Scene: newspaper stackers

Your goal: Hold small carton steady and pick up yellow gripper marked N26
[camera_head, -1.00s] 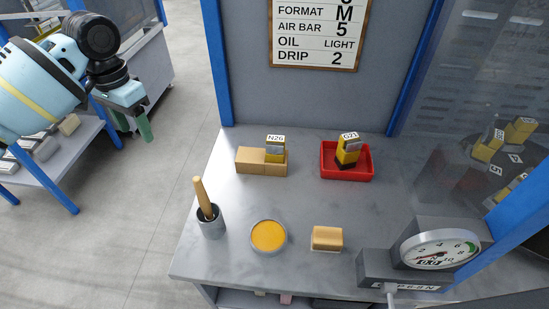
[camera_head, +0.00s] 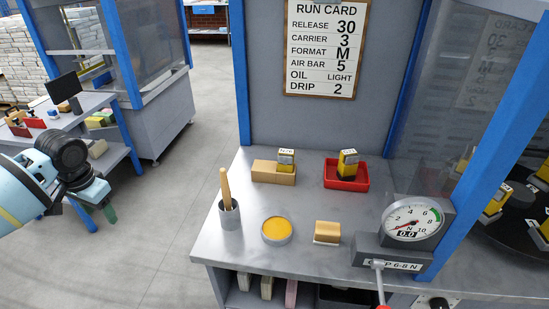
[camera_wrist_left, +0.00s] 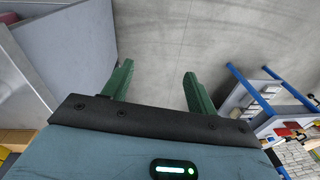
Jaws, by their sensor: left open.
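The small cardboard carton (camera_head: 266,174) sits at the back left of the grey bench. The yellow gripper (camera_head: 285,163) with a grey top and white label stands at the carton's right part; its lower end is hidden. The label is too small to read now but reads N26 in the earlier frame. My left gripper (camera_head: 107,209) is off the bench to the left, over the floor, far from the carton. In the left wrist view, its green fingers (camera_wrist_left: 157,75) are apart with nothing between them. My right gripper is not in view.
A red tray (camera_head: 345,186) holds another yellow gripper (camera_head: 348,164). In front are a grey cup (camera_head: 229,212) with a wooden handle, an orange-filled tin (camera_head: 277,230), a tan block (camera_head: 327,232) and a dial gauge (camera_head: 412,222). A blue post (camera_head: 490,150) stands right.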

